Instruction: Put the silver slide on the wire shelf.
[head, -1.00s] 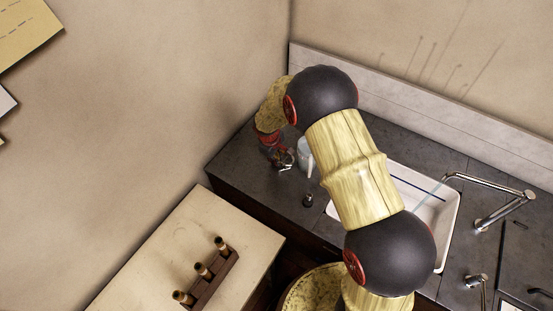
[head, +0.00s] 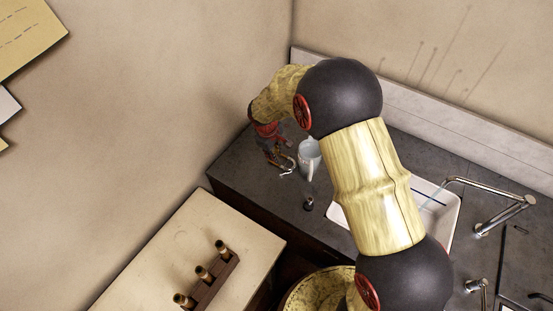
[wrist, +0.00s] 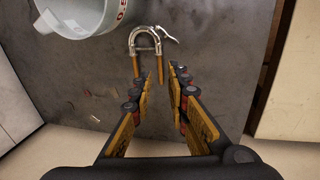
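The silver slide (wrist: 133,42) lies on the dark counter in the wrist view. It is a U-shaped silver tube with two brass-coloured legs pointing toward my gripper and a small lever at its right. In the head view my gripper (head: 272,150) is small and partly hidden by my arm. No wire shelf is seen in either view.
A pale mug (wrist: 85,18) stands close to the slide, also in the head view (head: 310,160). A small dark object (head: 308,204) stands on the counter. A white sink (head: 446,215) and tap (head: 490,185) are right. A wooden rack (head: 214,282) sits on the pale bench.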

